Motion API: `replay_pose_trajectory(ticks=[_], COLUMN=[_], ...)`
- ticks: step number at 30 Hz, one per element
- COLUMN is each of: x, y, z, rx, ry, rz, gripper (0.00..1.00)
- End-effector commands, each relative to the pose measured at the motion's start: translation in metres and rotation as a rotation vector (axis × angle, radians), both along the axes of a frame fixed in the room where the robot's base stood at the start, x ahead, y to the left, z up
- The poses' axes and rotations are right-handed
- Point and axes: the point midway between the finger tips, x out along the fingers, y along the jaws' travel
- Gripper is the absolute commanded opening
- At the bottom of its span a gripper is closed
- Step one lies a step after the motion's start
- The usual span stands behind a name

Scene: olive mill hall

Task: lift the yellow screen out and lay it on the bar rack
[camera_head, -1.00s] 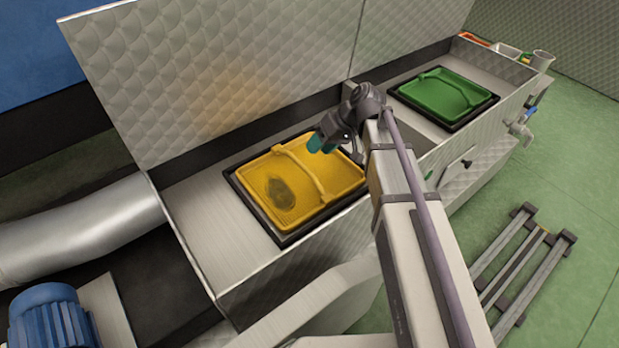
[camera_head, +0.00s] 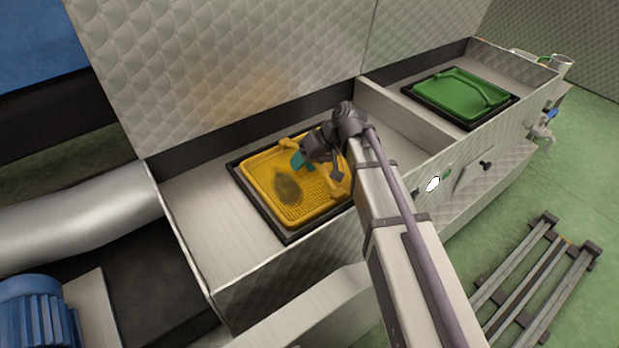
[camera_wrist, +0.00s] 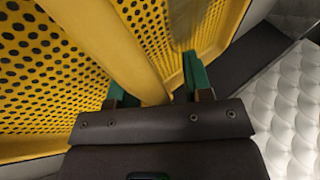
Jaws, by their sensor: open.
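The yellow screen (camera_head: 262,190) sits level in a black-framed opening in the left bay of the metal machine. It is perforated, with a dark olive stain on its left part and a raised yellow handle bar (camera_wrist: 110,40) across it. My gripper (camera_head: 300,160) is over the screen and hides part of the handle in the head view. In the wrist view its green fingers (camera_wrist: 158,84) are apart, one on each side of the handle bar. The bar rack (camera_head: 530,288), several grey bars on cross pieces, lies on the green floor at the lower right.
A green screen (camera_head: 455,92) sits in the right bay, past a metal divider (camera_head: 405,125). A raised quilted lid (camera_head: 220,75) stands behind the bays. A tap (camera_head: 543,130) sticks out at the right end. Green floor is clear around the rack.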

Motion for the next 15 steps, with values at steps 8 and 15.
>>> replay_pose_trajectory(ticks=[8,15], x=[0.0,0.0], y=[-0.0003,-0.0004], z=[0.0015,0.0015], rx=[0.0,0.0], ry=[0.0,0.0], rz=[0.0,0.0], gripper=[0.27,0.04])
